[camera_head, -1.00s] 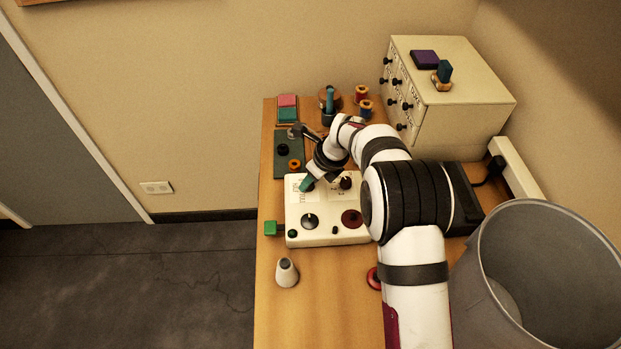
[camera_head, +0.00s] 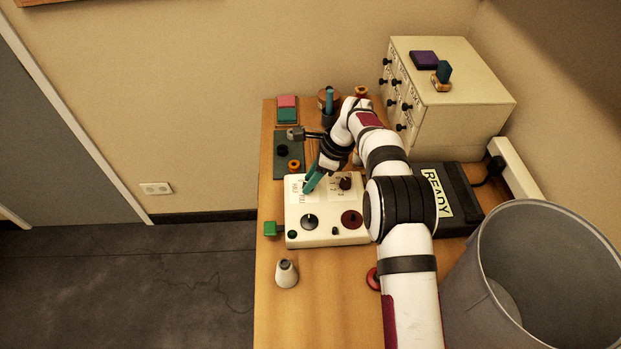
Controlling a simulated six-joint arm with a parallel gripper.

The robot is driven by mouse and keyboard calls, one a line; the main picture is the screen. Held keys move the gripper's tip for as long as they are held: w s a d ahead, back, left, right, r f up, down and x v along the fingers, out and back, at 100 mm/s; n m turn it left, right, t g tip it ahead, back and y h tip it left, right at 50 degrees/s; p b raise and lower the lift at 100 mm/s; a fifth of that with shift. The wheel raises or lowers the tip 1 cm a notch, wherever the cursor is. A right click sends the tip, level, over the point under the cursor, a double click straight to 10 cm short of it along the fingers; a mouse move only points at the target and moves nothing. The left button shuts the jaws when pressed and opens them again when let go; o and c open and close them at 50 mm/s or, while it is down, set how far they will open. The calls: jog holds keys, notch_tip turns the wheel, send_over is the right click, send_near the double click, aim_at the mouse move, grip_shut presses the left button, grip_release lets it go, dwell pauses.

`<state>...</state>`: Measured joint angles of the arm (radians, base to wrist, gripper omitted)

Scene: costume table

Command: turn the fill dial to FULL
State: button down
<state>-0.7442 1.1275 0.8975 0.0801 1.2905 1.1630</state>
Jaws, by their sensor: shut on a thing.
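The cream control box (camera_head: 335,237) sits on the wooden table. My gripper (camera_head: 309,186) has teal fingers, slants down to the box's upper left and is shut on a knob there, by its place the fill dial. My fingers hide this knob, so its pointer cannot be read. Small printed labels lie around it, too small to read surely. Also on the box are a dark dial with a pale pointer (camera_head: 309,222), a dark red dial (camera_head: 351,219) and a dark knob (camera_head: 345,183).
A black device (camera_head: 460,190) with a READY sign stands right of the box, partly behind my arm. A drawer cabinet (camera_head: 460,120) is at the back right, a grey bin (camera_head: 470,285) at the front right. A white cone (camera_head: 286,273) stands in front of the box.

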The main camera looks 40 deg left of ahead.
jog(key=shift+n+g+h, duration=0.4)
jog(key=shift+n+h, duration=0.1)
jog(key=shift+n, duration=1.2)
jog(key=shift+f+n, duration=0.1)
jog(key=shift+n, duration=0.2)
jog(key=c, duration=0.5)
grip_release()
jog(key=shift+c, duration=0.2)
jog(key=r, duration=0.4)
jog(key=shift+w+d+r, duration=0.2)
jog(key=shift+r, duration=0.15)
jog(key=w+d+r, duration=0.3)
jog(key=d+r, duration=0.3)
jog(key=d, duration=0.4)
jog(key=shift+w+d+r, duration=0.2)
jog(key=shift+w+d, duration=0.05)
jog(key=shift+w, duration=0.1)
